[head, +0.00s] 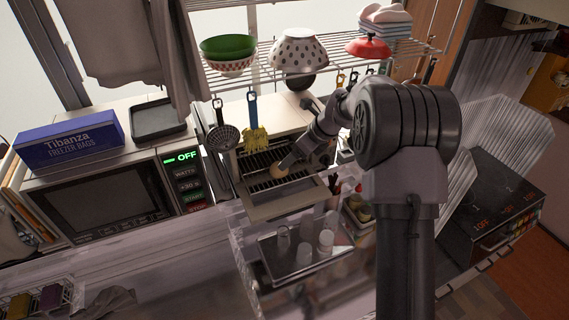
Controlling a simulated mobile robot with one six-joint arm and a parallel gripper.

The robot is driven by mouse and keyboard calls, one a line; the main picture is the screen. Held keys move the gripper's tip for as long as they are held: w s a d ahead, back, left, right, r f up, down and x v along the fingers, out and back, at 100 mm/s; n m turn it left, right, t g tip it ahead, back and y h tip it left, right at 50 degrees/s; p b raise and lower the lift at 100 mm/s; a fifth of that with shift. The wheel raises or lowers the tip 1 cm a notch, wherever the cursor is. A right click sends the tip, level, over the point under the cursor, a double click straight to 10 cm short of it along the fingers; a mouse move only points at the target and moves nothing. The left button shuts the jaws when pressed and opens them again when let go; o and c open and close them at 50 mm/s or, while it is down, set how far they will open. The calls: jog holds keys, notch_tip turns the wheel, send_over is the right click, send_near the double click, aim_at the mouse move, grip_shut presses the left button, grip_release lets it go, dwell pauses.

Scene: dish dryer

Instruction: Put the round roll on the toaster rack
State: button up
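The round roll (279,170) is a small tan ball at the dark slatted toaster rack (262,182), in the middle of the head view. My gripper (287,163) reaches in from the upper right, with its tip right at the roll. The fingers are small and dark here, so I cannot tell whether they grip the roll or only touch it. I also cannot tell whether the roll rests on the slats or hangs just above them. The light-coloured toaster oven (262,122) stands behind and around the rack, its front open.
A skimmer (221,138) and a yellow-headed utensil (255,138) hang close left of my arm. A microwave (105,205) is at left. A tray (268,262) with glasses stands below.

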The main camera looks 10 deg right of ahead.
jog(key=s+a+r+n+h, duration=0.1)
jog(key=s+a+r+n, duration=0.2)
jog(key=s+r+n, duration=0.45)
jog(key=s+a+r+n, duration=0.3)
jog(key=s+r+n, duration=0.1)
jog(key=s+r, duration=0.6)
jog(key=s+a+f+n+t+h, duration=0.1)
jog(key=s+f+n, duration=0.2)
jog(key=s+n, duration=0.8)
jog(key=s, duration=1)
jog(key=shift+s+a+n+h, duration=0.2)
jog(key=shift+s+n+h, duration=0.05)
jog(key=shift+n+h, duration=0.1)
jog(key=shift+f, duration=0.1)
